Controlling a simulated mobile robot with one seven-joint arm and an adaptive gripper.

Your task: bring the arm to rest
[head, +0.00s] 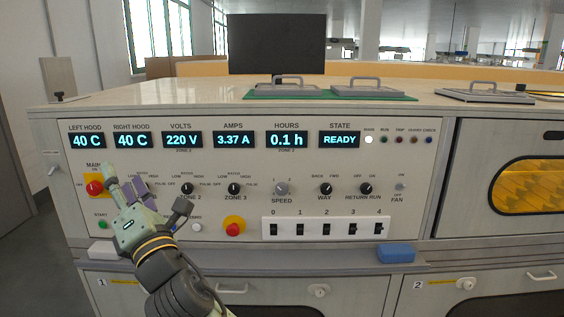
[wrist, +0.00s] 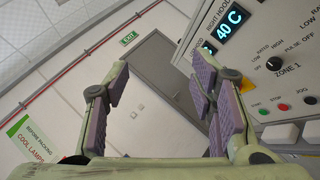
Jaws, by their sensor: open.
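My gripper (head: 122,182) is in front of the left part of the control panel (head: 310,215) in the head view, pointing up and left. It covers the zone 1 knob and part of the labels there. In the wrist view my gripper (wrist: 160,78) has its two purple-padded fingers spread wide apart with nothing between them. Past the fingers are a grey door (wrist: 165,75) and a white wall. The panel lies to the right of the fingers in that view. I cannot tell if the gripper touches the panel.
The red main switch (head: 95,188) is just left of the fingers. A red stop button (head: 234,228) and a row of switches (head: 326,229) are to the right. A blue block (head: 396,252) and a white block (head: 102,248) lie on the ledge (head: 340,257).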

